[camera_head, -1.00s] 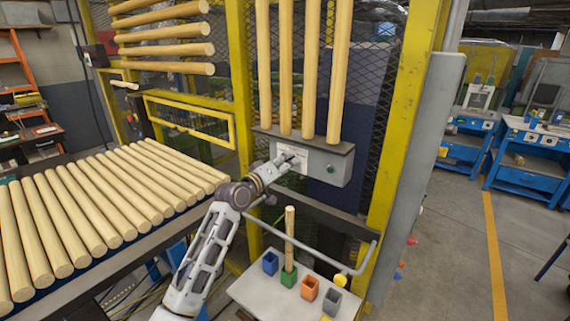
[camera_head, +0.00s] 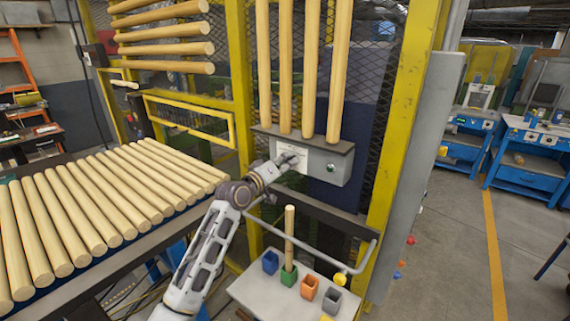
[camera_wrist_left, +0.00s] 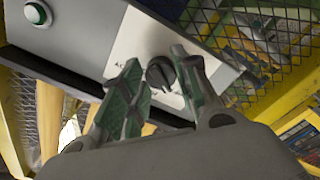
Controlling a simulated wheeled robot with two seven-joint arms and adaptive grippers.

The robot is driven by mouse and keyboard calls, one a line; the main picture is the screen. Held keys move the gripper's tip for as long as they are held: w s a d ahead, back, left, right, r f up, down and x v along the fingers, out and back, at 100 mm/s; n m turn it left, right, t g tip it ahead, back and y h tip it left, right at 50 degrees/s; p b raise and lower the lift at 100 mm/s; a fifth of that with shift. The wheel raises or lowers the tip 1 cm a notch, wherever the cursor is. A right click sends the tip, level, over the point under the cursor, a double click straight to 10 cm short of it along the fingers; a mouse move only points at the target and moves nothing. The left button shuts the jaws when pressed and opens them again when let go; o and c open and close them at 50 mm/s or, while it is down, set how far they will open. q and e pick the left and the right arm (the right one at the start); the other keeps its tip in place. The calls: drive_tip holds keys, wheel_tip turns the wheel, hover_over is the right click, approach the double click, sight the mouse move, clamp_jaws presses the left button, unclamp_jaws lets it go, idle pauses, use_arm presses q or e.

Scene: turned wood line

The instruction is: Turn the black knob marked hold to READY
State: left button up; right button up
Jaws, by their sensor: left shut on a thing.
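The black knob (camera_wrist_left: 160,72) sits on a white label plate on the front of a grey control box (camera_head: 319,166). In the left wrist view the knob is between the two green-padded fingertips of my left gripper (camera_wrist_left: 158,80). The gripper is shut on it. The plate's lettering is mostly covered by the fingers, and I cannot read which mark the knob points to. In the head view my left gripper (camera_head: 287,160) reaches the box from the left and hides the knob. My right gripper is not in view.
A round green button (camera_wrist_left: 37,13) is on the same box. Upright wooden rods (camera_head: 310,70) stand above the box in front of a mesh fence. Below is a grey shelf (camera_head: 262,293) with small coloured cups and a metal rail (camera_head: 315,258). Wooden rods lie on the left.

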use_arm(q)
drive_tip(key=shift+m, duration=0.3)
drive_tip(key=m+b, duration=0.1)
drive_tip(key=m, duration=0.9)
drive_tip(key=shift+w+a, duration=0.1)
drive_tip(key=shift+a, duration=0.05)
drive_tip(key=shift+a+m+p, duration=0.1)
drive_tip(key=shift+m+p, duration=2.35)
drive_tip(key=shift+m, duration=4.05)
